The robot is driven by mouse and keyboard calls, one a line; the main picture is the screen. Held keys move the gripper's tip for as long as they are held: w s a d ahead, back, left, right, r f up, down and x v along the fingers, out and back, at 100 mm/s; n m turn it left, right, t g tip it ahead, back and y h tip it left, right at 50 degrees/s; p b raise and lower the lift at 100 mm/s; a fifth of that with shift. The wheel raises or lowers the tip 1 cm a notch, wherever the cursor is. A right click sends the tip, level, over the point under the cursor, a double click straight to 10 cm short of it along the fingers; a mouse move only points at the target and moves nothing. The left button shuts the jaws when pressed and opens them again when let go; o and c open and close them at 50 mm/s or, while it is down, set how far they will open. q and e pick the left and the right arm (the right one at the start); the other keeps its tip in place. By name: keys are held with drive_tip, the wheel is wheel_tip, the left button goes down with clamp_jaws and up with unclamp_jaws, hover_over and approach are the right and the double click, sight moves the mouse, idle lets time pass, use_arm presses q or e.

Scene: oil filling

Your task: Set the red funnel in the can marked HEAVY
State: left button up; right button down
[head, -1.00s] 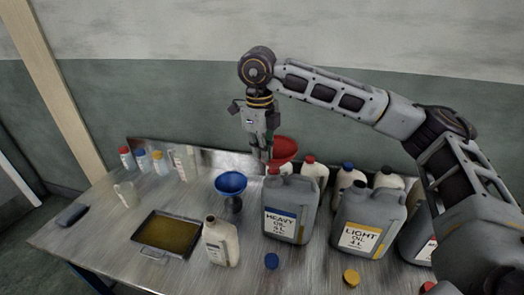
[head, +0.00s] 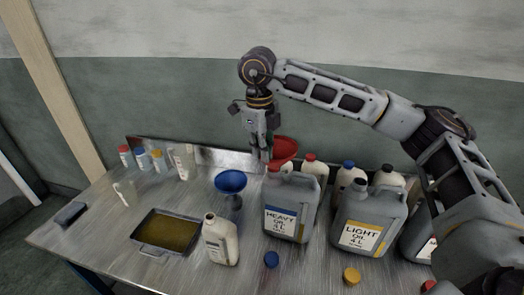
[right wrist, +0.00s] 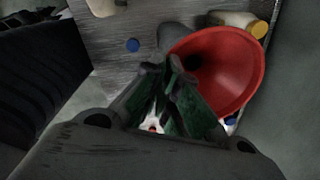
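My right gripper (head: 265,155) points down at the left side of the red funnel. In the right wrist view its fingertips (right wrist: 166,68) are close together at the near edge of the funnel bowl (right wrist: 225,68). They appear shut on its rim, though the contact itself is hidden. My left gripper is out of view.
A grey can marked LIGHT (head: 365,220) stands right of HEAVY. A blue funnel (head: 231,183), a cream bottle (head: 221,242) and an oil tray (head: 167,233) are to the left. Loose blue (head: 271,260) and yellow caps (head: 351,276) lie in front. Several bottles line the back.

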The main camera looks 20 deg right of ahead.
drive_tip(key=shift+f, duration=0.4)
drive_tip(key=c, duration=1.6)
unclamp_jaws()
drive_tip(key=shift+o, duration=0.2)
wheel_tip(320, 180, up, 12)
drive_tip(key=shift+s+a, duration=0.15)
drive_tip(key=shift+a, duration=0.2)
